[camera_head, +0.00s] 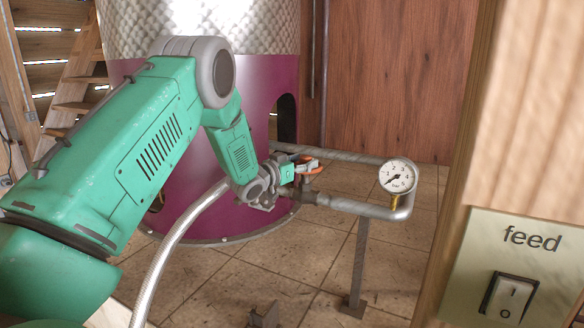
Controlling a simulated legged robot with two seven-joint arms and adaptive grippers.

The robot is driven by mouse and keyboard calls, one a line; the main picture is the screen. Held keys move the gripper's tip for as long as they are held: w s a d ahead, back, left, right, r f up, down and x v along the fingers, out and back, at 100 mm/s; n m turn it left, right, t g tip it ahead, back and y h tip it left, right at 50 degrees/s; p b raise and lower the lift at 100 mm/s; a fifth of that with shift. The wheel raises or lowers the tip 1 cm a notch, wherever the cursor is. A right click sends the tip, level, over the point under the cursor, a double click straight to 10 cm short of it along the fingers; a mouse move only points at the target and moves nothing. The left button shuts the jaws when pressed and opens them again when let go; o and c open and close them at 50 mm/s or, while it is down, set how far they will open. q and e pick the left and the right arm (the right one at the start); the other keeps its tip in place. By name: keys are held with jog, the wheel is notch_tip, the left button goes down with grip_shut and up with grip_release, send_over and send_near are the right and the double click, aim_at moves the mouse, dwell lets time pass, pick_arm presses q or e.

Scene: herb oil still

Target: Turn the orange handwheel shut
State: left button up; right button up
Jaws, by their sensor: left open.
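The orange handwheel (311,167) sits on a grey pipe in the middle of the head view, in front of the magenta still. Only a part of its orange rim shows; the rest is hidden by my gripper. My left gripper (300,170) is open, with its fingers at the handwheel. I cannot tell whether they touch the rim. My green left arm comes in from the left and covers much of the still. My right gripper is not in view.
A pressure gauge (397,177) stands on the pipe bend (372,209) to the right. A pipe stand (357,270) reaches the tiled floor. A ribbed hose (171,245) curves below my arm. A wooden post with a "feed" switch panel (530,262) fills the right foreground.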

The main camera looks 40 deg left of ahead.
pick_arm(q)
jog(key=s, duration=1.1)
jog(key=shift+s+a, duration=0.1)
notch_tip(320, 180, up, 6)
jog(key=d+n+g+y+p, duration=0.2)
jog(key=g+p, duration=0.3)
jog(key=p, duration=0.8)
jog(key=p+x, duration=0.1)
jog(key=x, duration=1.2)
jog(key=shift+p, duration=0.3)
grip_shut()
